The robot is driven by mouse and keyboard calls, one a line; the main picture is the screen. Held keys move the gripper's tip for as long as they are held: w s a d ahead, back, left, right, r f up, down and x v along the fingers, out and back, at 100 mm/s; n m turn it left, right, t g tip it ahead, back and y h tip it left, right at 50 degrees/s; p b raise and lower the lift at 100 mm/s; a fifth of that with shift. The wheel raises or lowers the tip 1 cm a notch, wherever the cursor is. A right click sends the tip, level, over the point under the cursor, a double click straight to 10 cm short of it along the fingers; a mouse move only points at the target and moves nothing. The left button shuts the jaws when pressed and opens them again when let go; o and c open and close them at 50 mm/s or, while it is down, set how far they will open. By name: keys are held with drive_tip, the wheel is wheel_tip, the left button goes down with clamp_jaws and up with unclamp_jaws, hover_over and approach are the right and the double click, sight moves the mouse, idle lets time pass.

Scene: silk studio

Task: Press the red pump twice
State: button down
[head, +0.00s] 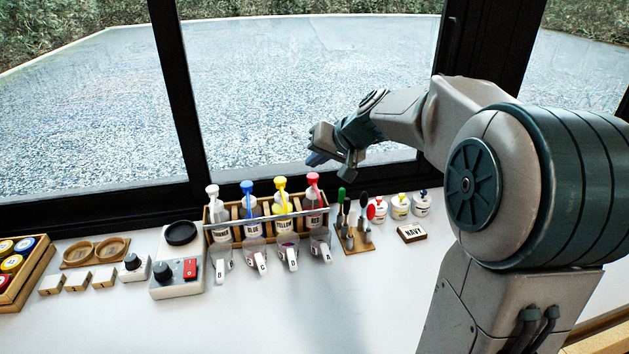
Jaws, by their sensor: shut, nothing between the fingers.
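The red pump (313,181) tops the rightmost bottle in a wooden rack (234,234) by the window. White, blue and yellow pump bottles stand to its left in the same rack. A small cup with a handle (320,244) sits in front of the red-pump bottle. My gripper (317,160) is shut and empty. It appears just above the red pump, with a small gap between them in the picture. I cannot tell whether it is directly over the pump head in depth.
A tool stand (355,238) with spatulas and small labelled jars (399,207) are right of the rack. A NAVY block (411,233) lies in front of the jars. A scale with a red switch (176,278) stands left. The front of the white table is clear.

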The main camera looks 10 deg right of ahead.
sight(316, 178)
wheel_tip(316, 178, up, 6)
drive_tip(key=p, duration=0.3)
drive_tip(key=shift+f, duration=0.15)
idle(0.4)
drive_tip(key=s+f+g+h+p, duration=0.1)
drive_tip(key=s+f, duration=0.4)
drive_tip(key=s, duration=0.9)
drive_tip(key=s+f+n+g+h+p, duration=0.1)
drive_tip(key=s+f+g+h, duration=0.2)
drive_tip(key=s, duration=1.1)
wheel_tip(316, 178, down, 2)
drive_tip(key=shift+s+a+f+n+g+h, duration=0.1)
drive_tip(key=shift+s+a+n+g+h, duration=0.15)
drive_tip(key=shift+h, duration=0.45)
